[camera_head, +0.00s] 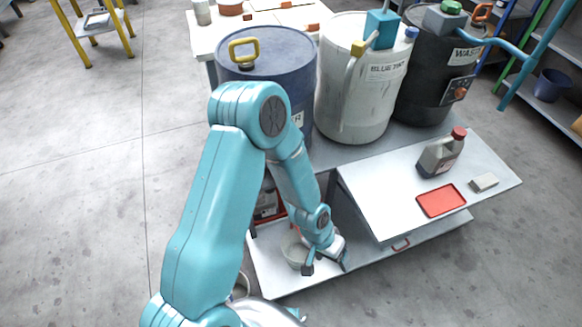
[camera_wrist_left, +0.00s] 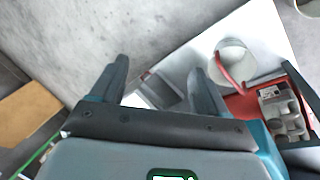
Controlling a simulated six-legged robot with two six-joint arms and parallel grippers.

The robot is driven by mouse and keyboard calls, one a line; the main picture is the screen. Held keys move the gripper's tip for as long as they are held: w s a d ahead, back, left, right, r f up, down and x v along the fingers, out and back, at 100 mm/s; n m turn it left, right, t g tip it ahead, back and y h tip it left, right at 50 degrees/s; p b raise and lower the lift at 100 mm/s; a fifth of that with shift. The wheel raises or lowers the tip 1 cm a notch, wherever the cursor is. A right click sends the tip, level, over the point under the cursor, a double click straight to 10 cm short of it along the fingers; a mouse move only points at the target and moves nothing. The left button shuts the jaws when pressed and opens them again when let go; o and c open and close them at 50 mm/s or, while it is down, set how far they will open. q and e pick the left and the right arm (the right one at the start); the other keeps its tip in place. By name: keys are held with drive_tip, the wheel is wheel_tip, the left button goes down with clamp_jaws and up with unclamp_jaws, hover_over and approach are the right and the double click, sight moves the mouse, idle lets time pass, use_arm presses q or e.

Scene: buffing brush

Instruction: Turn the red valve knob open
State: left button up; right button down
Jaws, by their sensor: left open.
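I cannot make out a red valve knob for certain in either view. The blue drum (camera_head: 268,68) with a yellow handle, the white drum (camera_head: 345,105) and the black drum (camera_head: 420,85) stand in a row on the bench. My left arm crosses in front of the blue drum and hides its lower part. My left gripper (camera_head: 326,265) points down over the low shelf, right of a pale pail (camera_head: 291,250). My right gripper is not in view.
In the wrist view, the pail (camera_wrist_left: 232,62) has a red handle. Open floor lies left.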

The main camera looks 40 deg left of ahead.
use_arm(q)
drive_tip(key=w+a+r+t+y+b, duration=0.1)
drive_tip(key=w+a+r+y+b, duration=0.15)
drive_tip(key=w+a+b, duration=0.5)
drive_tip(key=w+a+r+t+y+b, duration=0.1)
drive_tip(key=w+a+r+b, duration=0.2)
drive_tip(key=w+a+b, duration=0.5)
drive_tip(key=s+a+r+n+y+b, duration=0.25)
drive_tip(key=s+a+r+b, duration=0.35)
drive_tip(key=a+r, duration=0.6)
drive_tip(key=shift+t, duration=0.3)
drive_tip(key=b+x, duration=0.1)
drive_tip(key=x, duration=0.4)
drive_tip(key=b+x, duration=0.2)
drive_tip(key=x, duration=0.3)
drive_tip(key=b+x, duration=0.2)
drive_tip(key=x, duration=0.3)
drive_tip(key=shift+d+f, duration=0.1)
drive_tip(key=shift+d, duration=0.25)
drive_tip(key=shift+w+a+f+b, duration=0.1)
drive_tip(key=shift+w+f+b, duration=0.1)
drive_tip(key=shift+f+b, duration=0.2)
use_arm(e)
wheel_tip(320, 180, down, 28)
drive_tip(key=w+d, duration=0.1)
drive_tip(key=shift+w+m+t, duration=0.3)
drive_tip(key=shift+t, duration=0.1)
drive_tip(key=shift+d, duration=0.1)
